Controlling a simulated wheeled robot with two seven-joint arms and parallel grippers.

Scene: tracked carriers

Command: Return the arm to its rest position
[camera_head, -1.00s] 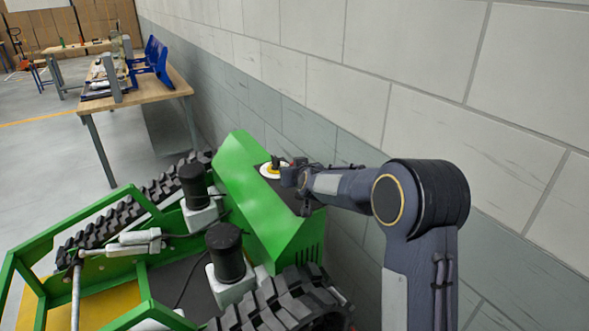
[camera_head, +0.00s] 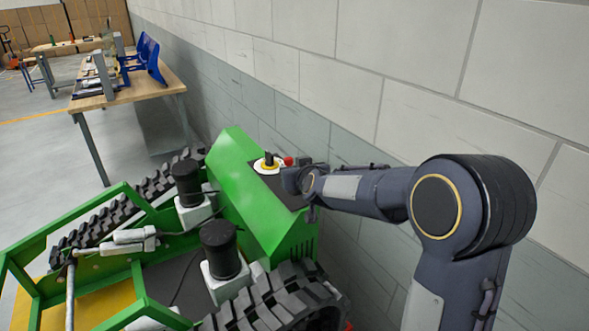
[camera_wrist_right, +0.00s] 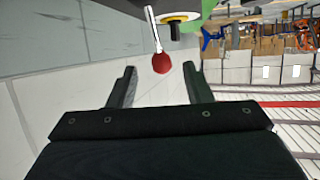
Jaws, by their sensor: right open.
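My right arm comes in from the right in the head view, and its gripper (camera_head: 300,181) hangs beside the sloped panel of the green tracked carrier (camera_head: 237,180). On the panel sits a black knob on a white and yellow disc (camera_head: 267,167), with a red ball (camera_head: 288,161) at its right. In the right wrist view the gripper (camera_wrist_right: 158,85) is open and its fingers stand apart with nothing between them. The red ball on a pale lever (camera_wrist_right: 161,63) shows beyond the fingertips, apart from them. My left gripper is not in view.
A grey block wall (camera_head: 300,75) runs close along the right side of the carrier and my arm. A wooden table (camera_head: 148,88) with blue parts (camera_head: 146,60) stands at the back left. Bare floor (camera_head: 45,150) lies to the left of the carrier.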

